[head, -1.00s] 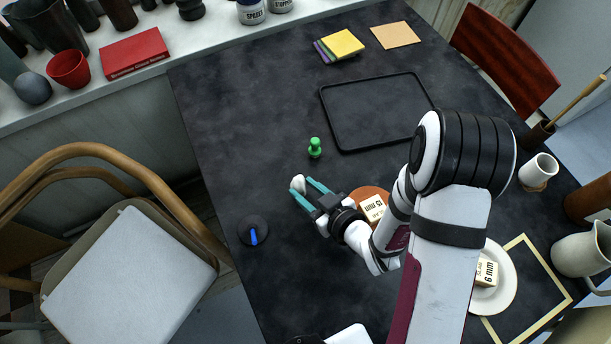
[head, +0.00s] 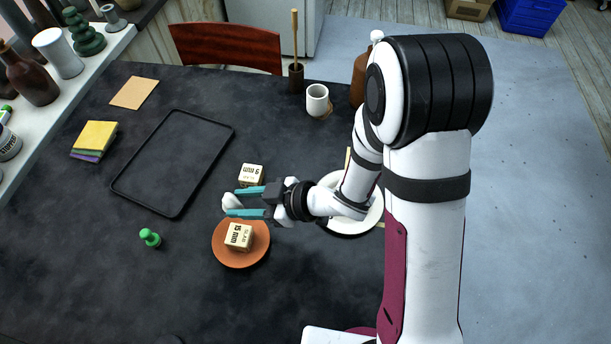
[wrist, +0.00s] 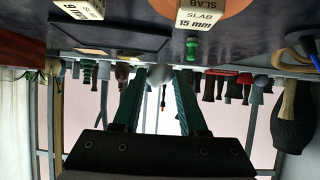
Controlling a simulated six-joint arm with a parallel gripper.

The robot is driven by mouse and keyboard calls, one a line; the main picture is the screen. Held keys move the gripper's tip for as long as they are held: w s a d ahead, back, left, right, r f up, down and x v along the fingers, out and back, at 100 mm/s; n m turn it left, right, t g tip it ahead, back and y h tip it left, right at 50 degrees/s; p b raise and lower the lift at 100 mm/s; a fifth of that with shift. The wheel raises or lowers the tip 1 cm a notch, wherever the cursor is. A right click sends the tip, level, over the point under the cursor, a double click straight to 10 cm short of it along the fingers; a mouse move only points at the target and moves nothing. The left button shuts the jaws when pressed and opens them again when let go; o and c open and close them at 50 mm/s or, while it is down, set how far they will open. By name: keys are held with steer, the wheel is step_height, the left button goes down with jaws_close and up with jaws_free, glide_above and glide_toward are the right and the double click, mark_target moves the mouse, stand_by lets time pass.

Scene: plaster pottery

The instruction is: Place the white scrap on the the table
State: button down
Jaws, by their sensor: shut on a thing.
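My gripper (head: 232,202) is shut on the white scrap (head: 229,202), a small whitish lump between the teal fingertips. In the head view it shows between a block marked 9 mm and an orange disc; its height over the dark table (head: 95,300) is hard to judge. In the wrist view the scrap (wrist: 165,72) is a pale blur between the fingers, partly hidden by them. The table is a black, mottled top with bare areas.
The orange disc (head: 225,256) bears a 15 mm slab block (head: 239,237). The 9 mm block (head: 252,175) stands beyond my gripper. A black tray (head: 122,186), a green pawn-like piece (head: 150,238) and a white cup (head: 317,98) stand around. The near left table is clear.

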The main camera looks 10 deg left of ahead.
steer(key=w+d+m+t+h, duration=0.3)
steer(key=w+d+m+t, duration=0.5)
steer(key=w+d, duration=0.7)
steer(key=w+d+m+t+h, duration=0.2)
steer(key=w+d+m+h, duration=0.1)
steer(key=d, duration=0.6)
steer(key=w+d+m+t+h, duration=0.1)
steer(key=w+d+m+h, duration=0.15)
steer(key=d, duration=0.55)
steer(key=shift+m, duration=0.35)
steer(key=f, duration=1)
steer(key=shift+s+d+f, duration=0.25)
steer(key=shift+s+d, duration=0.05)
steer(key=shift+d, duration=0.05)
steer(key=shift+f, duration=0.15)
steer(key=shift+c, duration=2.2)
jaws_free()
